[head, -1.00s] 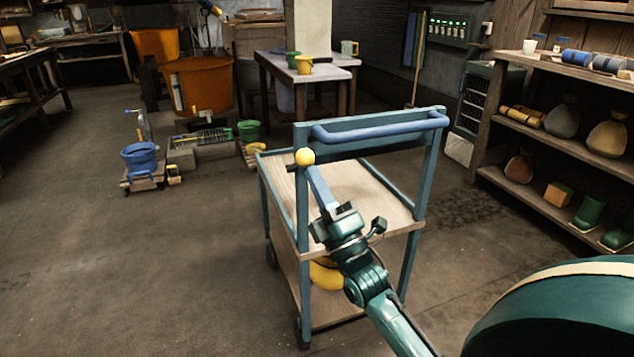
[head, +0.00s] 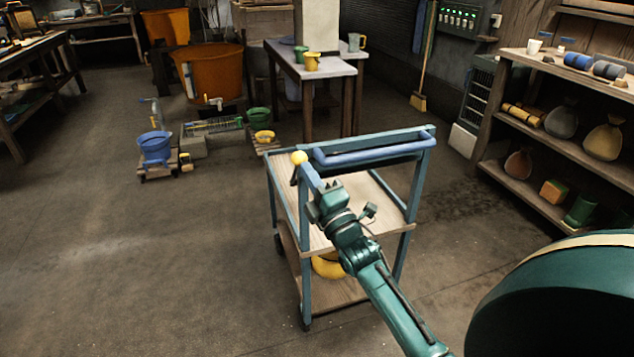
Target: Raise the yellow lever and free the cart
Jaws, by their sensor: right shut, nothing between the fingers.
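The blue cart (head: 396,254) stands on the floor in the middle, with a blue push handle (head: 375,156) across its top. The lever's yellow knob (head: 299,157) shows at the cart's near left post, just below the top rail. A short blue bar (head: 311,177) runs down from the knob towards my gripper. My right gripper (head: 322,194) is shut, with its tips close to the lower end of this bar. I cannot tell whether they touch it. The lever's lower part is hidden by the gripper. My left gripper is out of view.
A yellow ring-like thing (head: 327,266) lies on the cart's lower shelf. A shelf unit (head: 560,140) stands at the right. The floor at the left is open.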

